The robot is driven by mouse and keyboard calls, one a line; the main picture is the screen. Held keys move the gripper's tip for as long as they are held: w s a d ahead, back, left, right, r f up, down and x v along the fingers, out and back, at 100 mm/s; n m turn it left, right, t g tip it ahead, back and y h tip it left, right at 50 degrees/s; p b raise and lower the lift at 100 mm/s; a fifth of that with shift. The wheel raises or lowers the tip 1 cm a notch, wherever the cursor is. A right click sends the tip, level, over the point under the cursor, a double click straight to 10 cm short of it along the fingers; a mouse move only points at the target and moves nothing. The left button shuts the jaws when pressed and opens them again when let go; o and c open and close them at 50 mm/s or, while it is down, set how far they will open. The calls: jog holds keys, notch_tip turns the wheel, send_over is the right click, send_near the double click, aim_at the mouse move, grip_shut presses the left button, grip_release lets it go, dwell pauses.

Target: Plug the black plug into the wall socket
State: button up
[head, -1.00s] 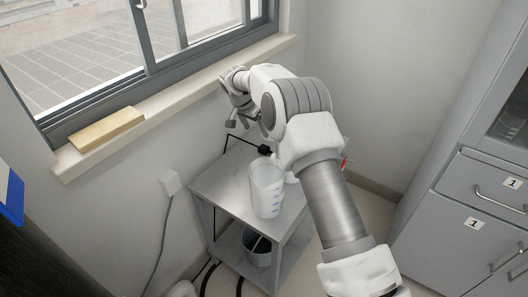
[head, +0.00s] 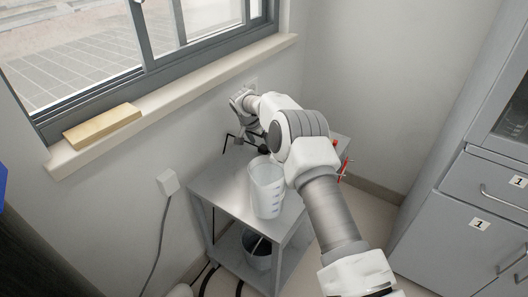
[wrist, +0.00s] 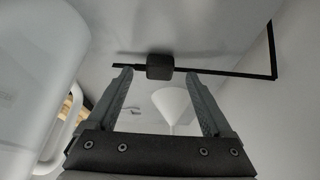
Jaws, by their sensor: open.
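The black plug (wrist: 160,66) is a small dark block on the grey table top, with a thin black cable running to both sides of it in the wrist view. My gripper (wrist: 158,76) is open, with the plug in line with the gap between its fingertips. I cannot tell whether the plug is inside the gap or just beyond it. In the head view my gripper (head: 254,138) is low over the table's far edge, by the wall, and partly hides the plug (head: 263,149). A white wall box (head: 168,182) with a grey cord hanging from it is left of the table.
A clear measuring jug (head: 267,188) stands on the table (head: 221,192) close to my gripper; it fills the left of the wrist view (wrist: 35,70). A bucket (head: 256,247) is on the lower shelf. The window sill (head: 190,93) is above, grey cabinets (head: 445,235) at right.

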aim_at(262, 148)
jog(key=x, duration=0.2)
jog(key=shift+w+f, duration=0.1)
jog(key=shift+f, duration=0.25)
jog(key=shift+c, duration=0.2)
grip_shut()
notch_tip(262, 148, up, 10)
jog(key=p, duration=0.2)
dwell(0.4)
jog(key=shift+r+p, duration=0.1)
jog(key=shift+p, duration=0.2)
